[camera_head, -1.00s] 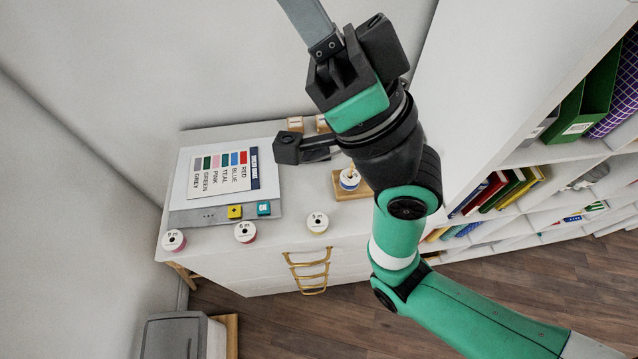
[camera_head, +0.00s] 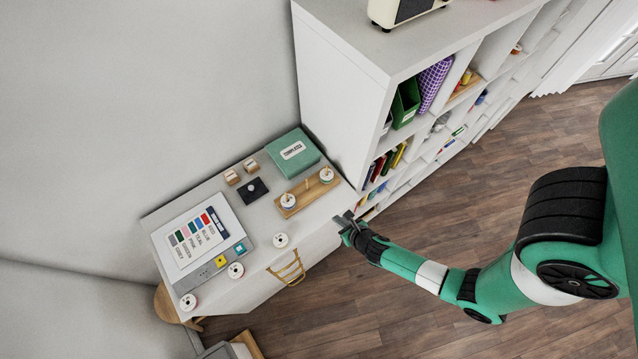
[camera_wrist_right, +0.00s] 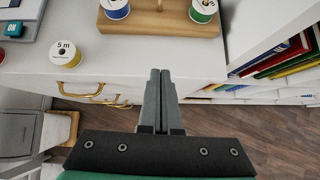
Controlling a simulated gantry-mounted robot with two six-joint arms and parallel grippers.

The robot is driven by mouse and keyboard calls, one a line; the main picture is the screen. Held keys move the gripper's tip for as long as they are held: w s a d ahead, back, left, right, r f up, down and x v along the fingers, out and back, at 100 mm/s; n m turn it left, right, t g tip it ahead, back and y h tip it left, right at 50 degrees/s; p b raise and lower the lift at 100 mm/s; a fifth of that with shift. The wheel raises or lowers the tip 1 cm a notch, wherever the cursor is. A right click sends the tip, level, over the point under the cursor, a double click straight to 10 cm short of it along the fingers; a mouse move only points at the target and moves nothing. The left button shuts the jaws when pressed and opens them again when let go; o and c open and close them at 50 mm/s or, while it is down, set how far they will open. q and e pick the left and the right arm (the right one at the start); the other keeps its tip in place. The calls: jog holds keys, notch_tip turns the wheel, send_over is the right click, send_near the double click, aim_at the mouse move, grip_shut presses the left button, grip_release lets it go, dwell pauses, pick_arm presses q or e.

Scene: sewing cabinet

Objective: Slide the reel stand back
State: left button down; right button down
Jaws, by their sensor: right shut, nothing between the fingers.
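My right gripper (camera_head: 346,222) is shut and empty, just in front of the cabinet's front edge and apart from the stand. In the right wrist view the closed fingers (camera_wrist_right: 161,75) point toward the front side of the stand (camera_wrist_right: 160,25). My left gripper is not in view.
Behind the stand lie a teal box (camera_head: 293,153) and a dark square piece (camera_head: 252,190). Loose reels, one here (camera_head: 281,240), line the cabinet's front edge left of the stand. A colour chart board (camera_head: 197,236) lies left. A tall white shelf (camera_head: 340,110) rises at the right.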

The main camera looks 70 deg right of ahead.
jog(key=b, duration=0.5)
send_near(315, 199)
notch_tip(315, 199, down, 4)
jog(key=shift+w+f, duration=0.15)
jog(key=shift+f, duration=0.1)
jog(key=shift+w+d+r+p, duration=0.2)
jog(key=shift+w+d, duration=0.2)
jog(key=shift+w, duration=0.15)
jog(key=shift+w+d+r+p, duration=0.1)
jog(key=shift+w+d+p, duration=0.1)
jog(key=shift+w+d, duration=0.55)
jog(key=shift+w, duration=0.25)
